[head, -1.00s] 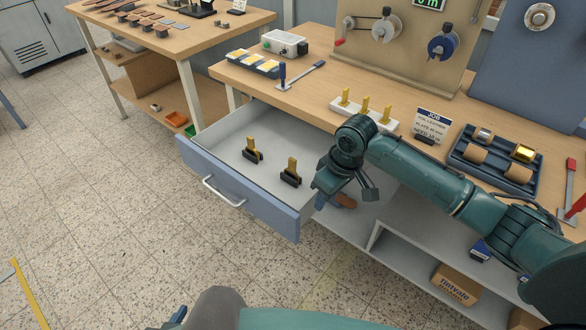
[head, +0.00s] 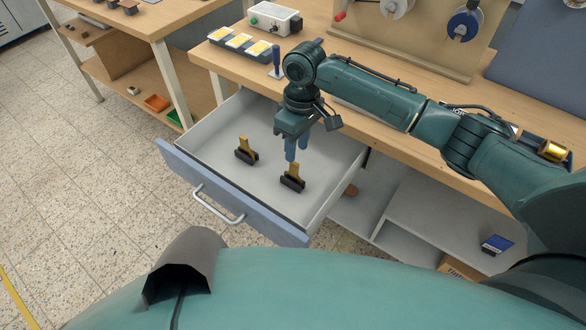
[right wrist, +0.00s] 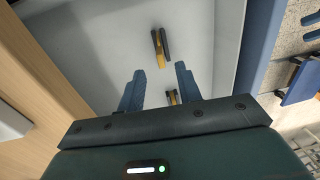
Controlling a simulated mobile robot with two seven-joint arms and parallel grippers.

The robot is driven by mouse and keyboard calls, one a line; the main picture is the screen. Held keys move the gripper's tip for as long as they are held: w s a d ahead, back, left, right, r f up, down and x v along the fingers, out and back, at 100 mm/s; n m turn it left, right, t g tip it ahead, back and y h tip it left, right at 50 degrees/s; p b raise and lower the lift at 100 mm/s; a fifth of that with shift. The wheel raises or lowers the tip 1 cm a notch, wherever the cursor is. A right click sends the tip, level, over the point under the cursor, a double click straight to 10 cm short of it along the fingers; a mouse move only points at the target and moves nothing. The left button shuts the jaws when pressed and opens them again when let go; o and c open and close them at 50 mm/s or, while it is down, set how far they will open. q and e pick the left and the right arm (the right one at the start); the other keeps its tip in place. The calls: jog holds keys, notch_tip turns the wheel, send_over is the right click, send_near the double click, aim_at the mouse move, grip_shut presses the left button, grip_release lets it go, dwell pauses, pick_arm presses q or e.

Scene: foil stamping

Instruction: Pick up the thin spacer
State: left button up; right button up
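Two spacers with yellow upright tabs and black bases stand apart in the open drawer (head: 203,150). One spacer (head: 246,151) is on the left, the other (head: 293,178) on the right, nearer the drawer front. I cannot tell from these frames which is the thin one. My right gripper (head: 297,150) points down over the drawer, open and empty, behind the right spacer in the picture. The right wrist view shows its fingers (right wrist: 158,90) apart, one spacer (right wrist: 161,48) beyond them and another (right wrist: 172,97) partly hidden between them. My left gripper is out of view.
The drawer front (head: 230,195) with its handle faces the floor. Above the drawer is the wooden bench (head: 345,50), with a tray (head: 240,43) of yellow-topped pieces and a white box (head: 275,18). An open shelf (head: 440,225) lies to the right, below the bench.

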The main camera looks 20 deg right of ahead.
aim_at(294, 173)
jog(key=f, duration=0.7)
jog(key=shift+s+a+f, duration=0.2)
jog(key=shift+a+f, duration=0.1)
jog(key=shift+a, duration=0.1)
jog(key=shift+c, duration=0.2)
grip_shut()
